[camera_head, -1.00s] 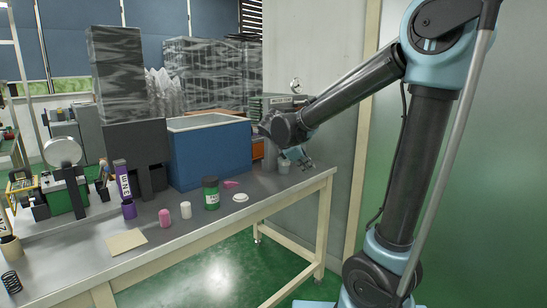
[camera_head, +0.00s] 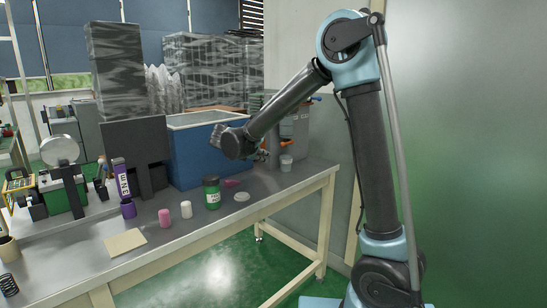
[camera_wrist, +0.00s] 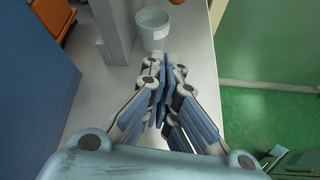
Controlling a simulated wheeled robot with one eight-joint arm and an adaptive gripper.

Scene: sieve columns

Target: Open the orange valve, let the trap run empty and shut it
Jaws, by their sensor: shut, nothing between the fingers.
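A grey upright unit (camera_head: 301,125) stands at the table's far right end. An orange part (camera_head: 285,142) shows low on its front, above a small pale cup (camera_head: 286,164). My gripper (camera_wrist: 164,66) is shut and empty. In the head view it is left of the cup, partly hidden by my wrist.
A blue bin (camera_head: 200,155) stands left of my gripper. The table front is mostly clear.

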